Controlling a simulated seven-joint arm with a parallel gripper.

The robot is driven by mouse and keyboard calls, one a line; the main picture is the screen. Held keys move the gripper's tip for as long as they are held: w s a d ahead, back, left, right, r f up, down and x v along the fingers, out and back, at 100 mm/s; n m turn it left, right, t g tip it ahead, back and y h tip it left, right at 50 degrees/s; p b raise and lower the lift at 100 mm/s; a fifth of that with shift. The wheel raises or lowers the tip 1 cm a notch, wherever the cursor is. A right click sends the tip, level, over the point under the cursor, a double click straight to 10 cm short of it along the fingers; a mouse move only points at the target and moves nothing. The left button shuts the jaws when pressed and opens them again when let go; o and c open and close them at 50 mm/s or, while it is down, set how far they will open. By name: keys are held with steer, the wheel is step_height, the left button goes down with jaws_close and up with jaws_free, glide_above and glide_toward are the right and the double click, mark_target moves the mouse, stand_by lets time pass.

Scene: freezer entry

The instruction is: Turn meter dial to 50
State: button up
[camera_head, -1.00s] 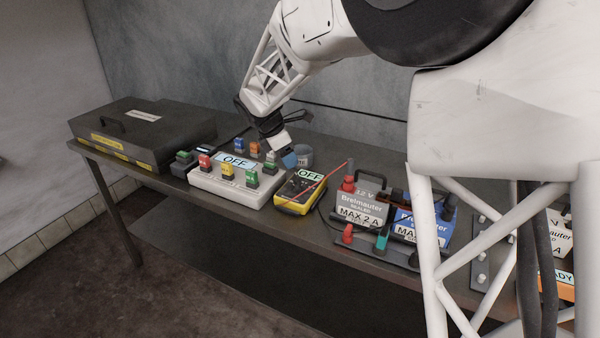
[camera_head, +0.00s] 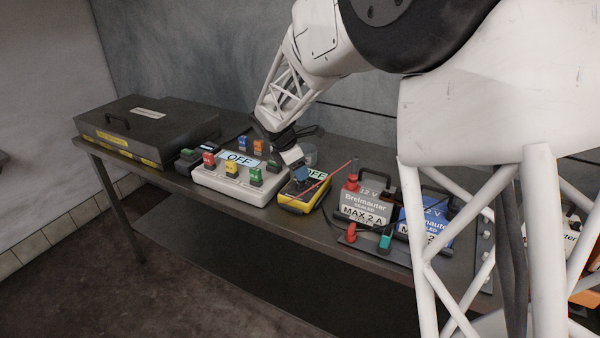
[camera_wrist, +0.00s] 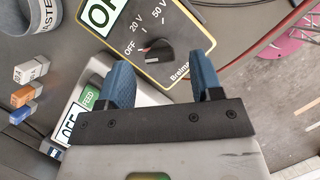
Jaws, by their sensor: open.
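The yellow meter (camera_head: 292,199) lies on the dark bench, its display reading OFF. In the wrist view, the meter (camera_wrist: 178,73) shows a black dial (camera_wrist: 158,52) with the labels OFF, 20 V and 50 V around it. The dial's white mark seems to face the OFF side. My gripper (camera_head: 302,173) is just above the meter. In the wrist view, my gripper (camera_wrist: 160,62) is open, with its two blue fingers apart and the dial between and beyond their tips. I cannot tell how high the tips are above the dial.
Left of the meter is a white switch box (camera_head: 232,186) with coloured switches and an OFF display. A grey can (camera_head: 310,155) stands behind the meter. A dark case (camera_head: 150,130) fills the left end.

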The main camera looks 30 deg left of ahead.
steer(key=shift+x, duration=1.05)
steer(key=c, duration=0.9)
